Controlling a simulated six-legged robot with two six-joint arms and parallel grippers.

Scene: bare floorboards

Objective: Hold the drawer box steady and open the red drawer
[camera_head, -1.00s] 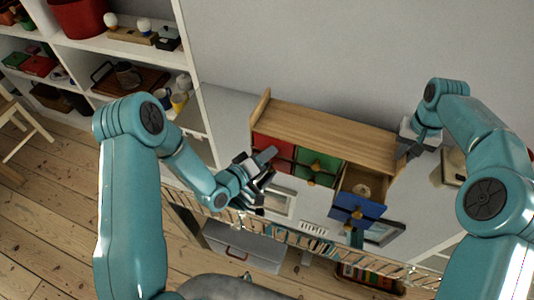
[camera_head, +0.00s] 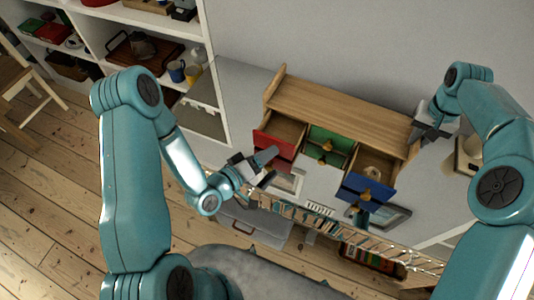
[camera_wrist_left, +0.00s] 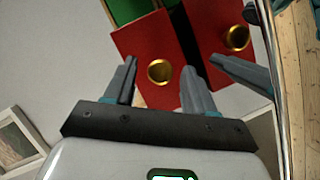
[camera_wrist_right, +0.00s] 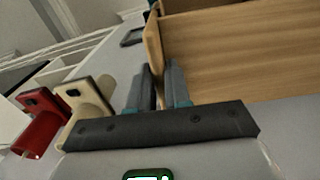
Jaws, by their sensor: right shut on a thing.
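The wooden drawer box (camera_head: 345,108) stands against the wall. Its red drawer (camera_head: 272,145) is pulled out, with its inside showing. The green drawer (camera_head: 325,148) sits in the middle. The blue drawer (camera_head: 365,188) on the right is pulled out, with a round thing inside. My left gripper (camera_head: 270,166) is just in front of the red drawer; its fingers are apart. In the left wrist view the gold knob (camera_wrist_left: 159,70) appears beyond and between the fingertips, apparently not clamped. My right gripper (camera_wrist_right: 160,72) is shut on the box's side wall (camera_wrist_right: 154,45) at its right end.
In the left wrist view a second red face with a gold knob (camera_wrist_left: 236,38) shows at right, perhaps a reflection. Picture frames (camera_head: 388,216) lie before the box. White shelves (camera_head: 205,60) stand left.

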